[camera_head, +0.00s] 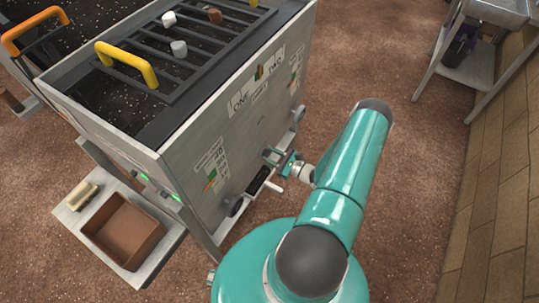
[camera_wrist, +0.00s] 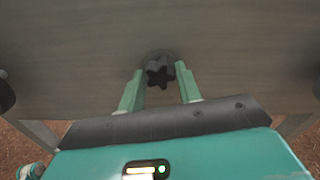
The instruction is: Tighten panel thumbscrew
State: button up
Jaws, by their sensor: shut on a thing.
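A black star-shaped thumbscrew (camera_wrist: 160,72) sits on the grey panel (camera_wrist: 80,50) in the wrist view. My gripper (camera_wrist: 160,78) has its two green fingers on either side of it, shut on it. In the head view my gripper (camera_head: 285,158) is at the side of the grey cabinet, whose panel (camera_head: 222,130) carries paper labels. The thumbscrew cannot be made out there; the gripper covers that spot.
A dark slotted part (camera_head: 259,180) is on the panel below my gripper. A grate with yellow handles (camera_head: 127,63) tops the cabinet, with small plugs (camera_head: 179,48) on it. A shelf at lower left holds a brown tray (camera_head: 103,240).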

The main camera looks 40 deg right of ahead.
aim_at(269, 155)
jog(key=m, duration=0.7)
jog(key=shift+m, duration=0.3)
jog(key=m, duration=0.6)
jog(key=shift+m, duration=0.3)
jog(key=o, duration=0.9)
jog(key=shift+o, duration=0.2)
jog(key=shift+s, duration=0.1)
jog(key=shift+v, duration=1.9)
